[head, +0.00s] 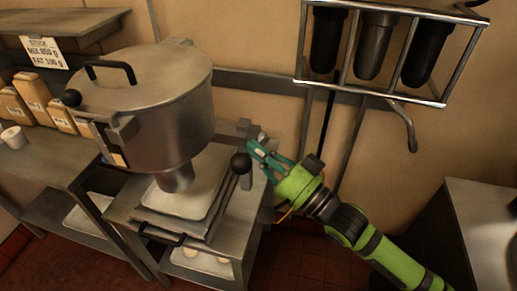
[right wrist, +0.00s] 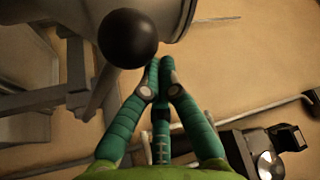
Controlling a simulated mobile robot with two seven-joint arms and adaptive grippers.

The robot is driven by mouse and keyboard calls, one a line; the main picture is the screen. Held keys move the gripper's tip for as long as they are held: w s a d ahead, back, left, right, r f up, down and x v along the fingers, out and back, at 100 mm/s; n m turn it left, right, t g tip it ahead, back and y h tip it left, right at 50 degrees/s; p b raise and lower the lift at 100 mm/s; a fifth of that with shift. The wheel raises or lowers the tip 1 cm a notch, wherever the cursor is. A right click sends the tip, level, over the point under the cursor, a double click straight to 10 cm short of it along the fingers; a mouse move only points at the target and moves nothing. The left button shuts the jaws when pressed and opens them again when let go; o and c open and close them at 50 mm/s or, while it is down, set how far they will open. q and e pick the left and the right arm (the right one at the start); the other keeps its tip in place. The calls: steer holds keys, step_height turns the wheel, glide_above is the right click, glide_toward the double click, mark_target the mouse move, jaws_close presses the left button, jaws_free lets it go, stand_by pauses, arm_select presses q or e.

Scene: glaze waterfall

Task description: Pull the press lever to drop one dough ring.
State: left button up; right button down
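A steel hopper (head: 160,110) with a lid and a spout (head: 178,178) stands over a light tray (head: 165,203). A lever with a round black knob (head: 240,163) rises at the tray's right side. Another black knob (head: 71,98) is at the hopper's left; I cannot tell which belongs to the press lever. My right gripper (head: 251,148) is just right of the nearer knob. In the right wrist view a black knob (right wrist: 128,38) is left of my right gripper (right wrist: 160,63), whose fingertips are together with nothing visible between them. My left gripper is out of view.
Several bags (head: 33,97) and a white cup (head: 14,137) stand on the left counter. A lower shelf holds a tray (head: 203,265) with small pale pieces. A wall rack with black cylinders (head: 375,45) hangs above my right arm. A steel counter (head: 485,215) is at right.

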steer(key=s+f+n+g+y+b, duration=0.2)
steer(key=f+n+b, duration=0.3)
steer(key=f+b, duration=0.2)
steer(key=s+a+f+n+g+y+b, duration=0.1)
steer(key=s+f+n+g+y+b, duration=0.1)
steer(key=f+n+b, duration=0.4)
steer(key=shift+a+f+y+b, duration=0.15)
steer(key=shift+f+y+b, duration=0.45)
steer(key=shift+f+b, duration=1.15)
steer(key=shift+r+b, duration=0.3)
steer(key=shift+b, duration=0.15)
